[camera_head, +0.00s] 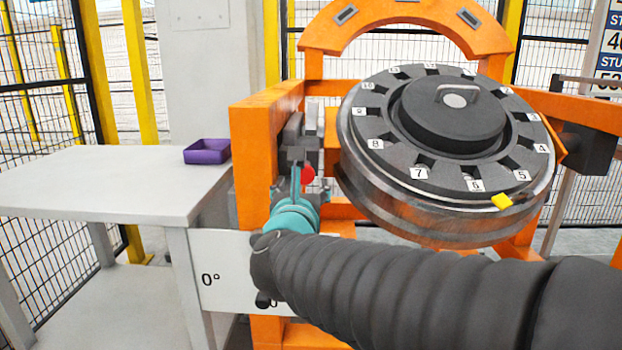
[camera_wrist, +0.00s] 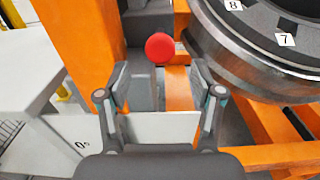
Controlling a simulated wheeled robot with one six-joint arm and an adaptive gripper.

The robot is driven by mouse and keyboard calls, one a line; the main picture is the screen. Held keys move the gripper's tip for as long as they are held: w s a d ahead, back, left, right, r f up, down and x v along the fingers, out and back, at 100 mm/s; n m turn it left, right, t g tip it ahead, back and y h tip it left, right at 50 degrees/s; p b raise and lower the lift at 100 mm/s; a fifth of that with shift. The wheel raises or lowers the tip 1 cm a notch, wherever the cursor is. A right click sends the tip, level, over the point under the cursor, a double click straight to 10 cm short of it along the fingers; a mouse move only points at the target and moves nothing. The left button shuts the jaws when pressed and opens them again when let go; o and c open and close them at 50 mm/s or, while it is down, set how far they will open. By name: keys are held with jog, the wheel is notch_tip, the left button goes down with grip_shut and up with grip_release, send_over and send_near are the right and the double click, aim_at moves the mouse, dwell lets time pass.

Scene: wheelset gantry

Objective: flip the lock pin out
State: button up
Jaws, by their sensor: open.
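A round red knob (camera_head: 308,173), which looks like the handle of the lock pin, sits on the grey bracket (camera_head: 300,130) beside the left orange post. In the wrist view the red knob (camera_wrist: 159,47) lies ahead, beyond and between my fingertips, touching neither. My gripper (camera_wrist: 162,85) is open and empty. In the head view my gripper (camera_head: 296,180) is just left of the knob and partly in front of the bracket. The pin's shaft cannot be made out clearly.
The wheel (camera_head: 360,200) with numbered slots and a yellow mark hangs tilted in the orange frame (camera_head: 250,150), close to the right. A white table (camera_head: 90,185) with a purple tray (camera_head: 207,151) stands left. A 0° plate (camera_head: 215,262) is low in front.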

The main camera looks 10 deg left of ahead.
jog(key=s, duration=0.4)
jog(key=shift+s+d, duration=0.4)
